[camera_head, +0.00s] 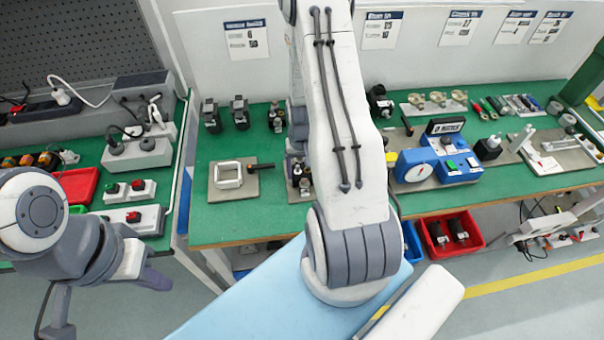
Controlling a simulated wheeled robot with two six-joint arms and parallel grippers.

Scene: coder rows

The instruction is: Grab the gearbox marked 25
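Several small dark block-like parts that may be gearboxes stand on the green table. Two dark grey parts, one at the left (211,116) and one beside it (240,112), stand near its back edge. A smaller dark part (277,118) is right of them. I cannot read a 25 on any of them. My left gripper (150,278) is low at the left, in front of the left bench and away from these parts. Its opening is not clear. A large white and grey arm of mine crosses the middle and hides part of the table. My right gripper does not show clearly.
A square white frame (228,174) on a plate and a blue device (437,159) stand on the green table (222,225). A red bin (428,247) with dark parts sits below. The left bench holds a red tray (76,186) and switch boxes (131,191).

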